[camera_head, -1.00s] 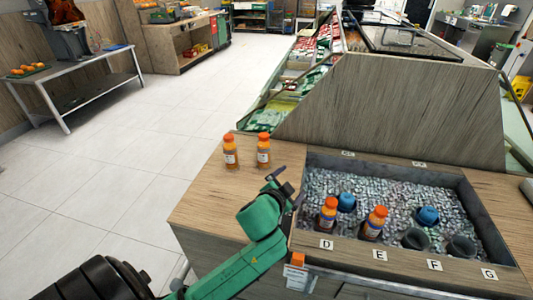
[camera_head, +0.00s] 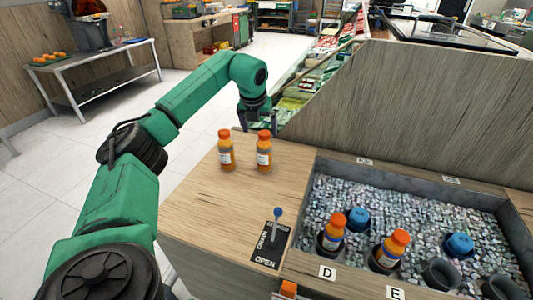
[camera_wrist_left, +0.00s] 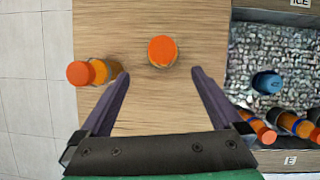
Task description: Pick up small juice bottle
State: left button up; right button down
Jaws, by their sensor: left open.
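Two small juice bottles with orange caps stand upright on the wooden counter in the head view, a left one (camera_head: 226,152) and a right one (camera_head: 264,155). My left gripper (camera_head: 258,118) is above the counter by these bottles, pointing down. In the wrist view it (camera_wrist_left: 159,78) is open and empty. One orange-capped bottle (camera_wrist_left: 162,52) shows centred between the lines of the fingers, a little beyond the tips. The other bottle (camera_wrist_left: 82,73) is outside the left finger. Contact with either is not visible. My right gripper is out of view.
An ice bin (camera_head: 311,215) to the right holds two more orange-capped bottles (camera_head: 332,233) (camera_head: 391,250), blue items (camera_head: 358,219) and dark cups (camera_head: 440,274). A blue-knobbed lever (camera_head: 277,226) stands on the counter's front part. A slanted wooden panel (camera_head: 400,110) rises behind the bin.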

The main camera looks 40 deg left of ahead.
aim_at(264, 147)
pick_arm(q)
jog(key=x, duration=1.1)
jog(key=shift+w+d+f+p, duration=0.15)
jog(key=shift+w+f+p, duration=0.15)
jog(key=shift+p, duration=0.1)
jog(key=shift+s+r, duration=0.1)
grip_shut()
